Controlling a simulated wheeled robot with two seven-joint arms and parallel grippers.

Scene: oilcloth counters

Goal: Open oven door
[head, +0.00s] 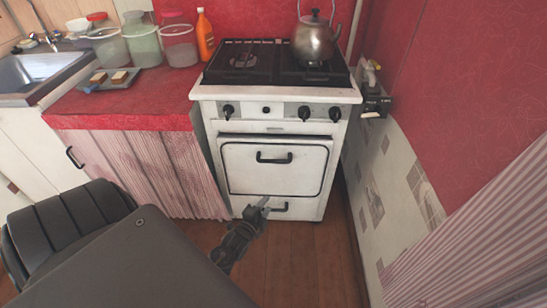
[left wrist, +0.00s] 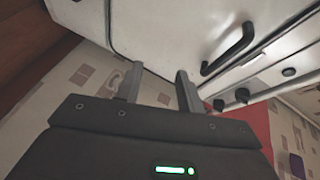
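The white oven (head: 275,183) stands in the middle of the head view with its front door shut. Its black bar handle (head: 274,158) runs across the upper part of the door. The handle also shows in the left wrist view (left wrist: 231,49), up and to the right of the fingers. My left gripper (head: 262,205) is in front of the lower oven front, below the door handle and near the lower drawer handle (head: 280,208). In the left wrist view its two fingers (left wrist: 160,70) are apart with nothing between them. My right gripper is not in view.
A kettle (head: 314,40) stands on the stove top. Left of it is a red counter (head: 130,105) with jars, an orange bottle (head: 205,36) and a sink (head: 38,70). A tiled wall (head: 385,185) is close on the right. Wooden floor (head: 310,255) is free in front.

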